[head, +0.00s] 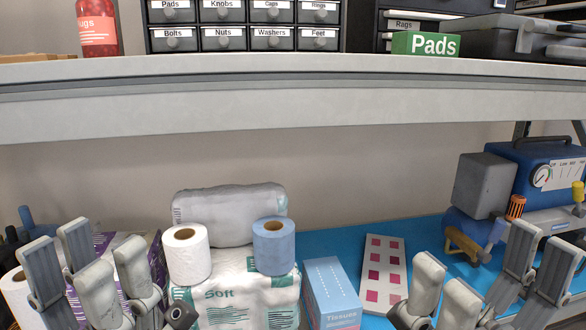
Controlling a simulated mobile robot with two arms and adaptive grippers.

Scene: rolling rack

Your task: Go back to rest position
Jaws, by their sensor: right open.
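My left gripper (84,252) is at the lower left, its fingers apart, in front of a purple-and-white pack (145,243) that it partly hides. No object shows between its fingers. My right gripper (492,262) is at the lower right, open and empty, in front of the blue shelf surface and a blue machine with a gauge (540,170). Both grippers point upward in the view and are apart from each other.
Between the grippers stand a white paper roll (187,253), a blue roll (274,246), a soft pack (240,295), a tissue box (331,292) and a white card with pink squares (384,265). An upper shelf (290,105) crosses above, holding labelled drawers (238,30) and a green Pads box (425,44).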

